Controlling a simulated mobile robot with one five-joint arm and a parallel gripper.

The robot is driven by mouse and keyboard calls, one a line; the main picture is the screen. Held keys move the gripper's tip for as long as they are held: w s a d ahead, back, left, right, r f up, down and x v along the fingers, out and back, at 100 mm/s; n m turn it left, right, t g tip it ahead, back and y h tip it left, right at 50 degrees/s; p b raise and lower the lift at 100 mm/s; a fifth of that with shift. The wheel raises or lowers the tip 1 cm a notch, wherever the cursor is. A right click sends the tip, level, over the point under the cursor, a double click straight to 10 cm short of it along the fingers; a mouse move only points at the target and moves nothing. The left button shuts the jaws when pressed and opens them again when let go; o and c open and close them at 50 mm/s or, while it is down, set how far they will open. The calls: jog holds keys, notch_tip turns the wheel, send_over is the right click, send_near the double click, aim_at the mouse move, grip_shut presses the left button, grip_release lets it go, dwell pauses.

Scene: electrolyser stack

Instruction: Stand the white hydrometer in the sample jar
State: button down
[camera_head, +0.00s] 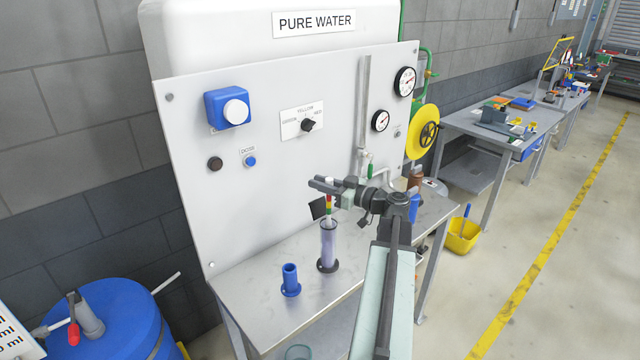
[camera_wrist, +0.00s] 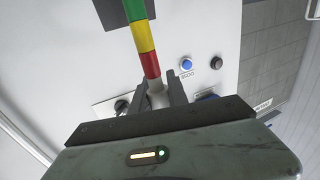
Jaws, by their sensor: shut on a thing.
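The hydrometer (camera_head: 328,203) is a thin upright stick, white at the top with red, yellow and green bands. My gripper (camera_head: 326,185) is shut on its white top end. In the wrist view the jaws (camera_wrist: 157,92) pinch the white part just beside the red band of the hydrometer (camera_wrist: 144,38). The sample jar (camera_head: 328,247) is a tall clear cylinder with a dark rim and dark base, standing on the bench. The hydrometer is lined up over the jar, its lower end at the rim; I cannot tell how far it is inside.
A blue open cylinder (camera_head: 290,280) stands left of the jar on the metal bench (camera_head: 262,262). The white panel (camera_head: 250,180) with knobs and gauges rises behind. A brown bottle (camera_head: 415,179) stands at the bench's right.

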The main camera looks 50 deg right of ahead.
jog(key=shift+f+b, duration=2)
jog(key=shift+f, duration=0.1)
jog(key=c, duration=1.2)
grip_release()
jog(key=v, duration=0.7)
jog(key=shift+s, duration=0.4)
jog(key=shift+d, duration=0.1)
